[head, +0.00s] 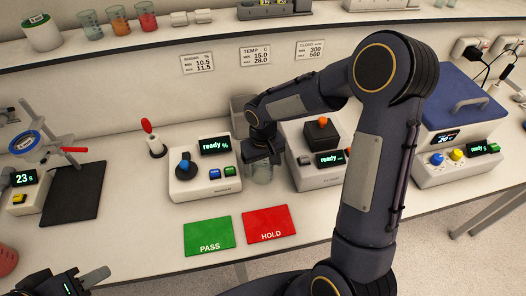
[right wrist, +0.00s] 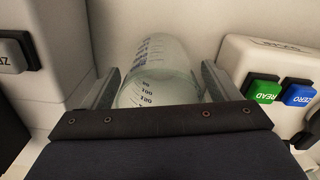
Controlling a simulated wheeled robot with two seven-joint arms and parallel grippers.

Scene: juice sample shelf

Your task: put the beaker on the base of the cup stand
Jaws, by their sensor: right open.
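The clear beaker (head: 260,173), with blue graduation marks, stands on the counter between two white instruments, partly hidden by my right arm. In the right wrist view the beaker (right wrist: 155,75) lies between the fingers. My right gripper (head: 262,158) is open around it; in the right wrist view the fingers (right wrist: 158,90) stand at either side of the glass. My left gripper (head: 75,283) is partly in view at the bottom left.
Instruments with "ready" displays (head: 214,146) and (head: 330,158) flank the beaker. A green PASS mat (head: 209,236) and red HOLD mat (head: 269,222) lie in front. A red-topped white post (head: 152,140) stands between the black plate and the left instrument.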

